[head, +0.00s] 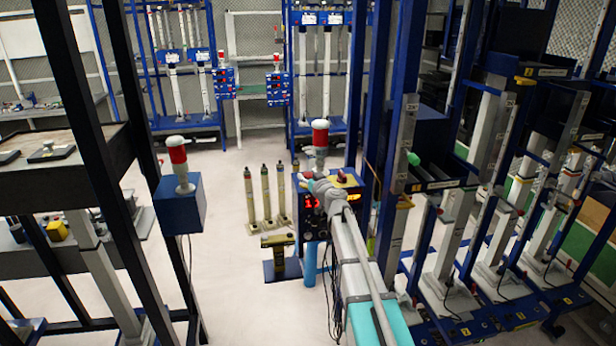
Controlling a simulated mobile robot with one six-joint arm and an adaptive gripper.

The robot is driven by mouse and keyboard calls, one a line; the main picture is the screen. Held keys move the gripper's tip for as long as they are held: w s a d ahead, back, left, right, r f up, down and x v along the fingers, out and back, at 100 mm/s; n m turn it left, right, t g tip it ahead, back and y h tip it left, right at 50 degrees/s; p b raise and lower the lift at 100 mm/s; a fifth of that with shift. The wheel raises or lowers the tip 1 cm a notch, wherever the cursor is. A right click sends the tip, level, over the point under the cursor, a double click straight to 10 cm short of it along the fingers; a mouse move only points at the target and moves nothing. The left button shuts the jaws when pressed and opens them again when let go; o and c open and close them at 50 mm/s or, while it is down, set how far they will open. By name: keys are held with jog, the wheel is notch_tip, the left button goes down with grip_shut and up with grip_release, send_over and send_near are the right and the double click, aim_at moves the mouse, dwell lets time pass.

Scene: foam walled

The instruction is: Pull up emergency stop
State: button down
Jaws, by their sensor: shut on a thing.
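The emergency stop (341,176) is a small red button on a yellow patch, on top of a blue control box (313,228) with red lit digits. My arm reaches in from the lower right, and its wrist is at the box's top. My gripper (328,183) is small and partly hidden by the wrist, right by the emergency stop. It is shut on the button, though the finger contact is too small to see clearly.
A red and white signal lamp (320,145) stands just behind the emergency stop. A blue post (372,130) rises close on the right. Several slim cylinders (267,195) stand to the left. The pale floor (240,290) at front left is clear.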

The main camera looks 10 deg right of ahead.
jog(key=shift+w+r, duration=0.1)
jog(key=shift+c, duration=0.4)
grip_release()
jog(key=shift+s, duration=0.25)
jog(key=v, duration=1.1)
jog(key=shift+s, duration=0.35)
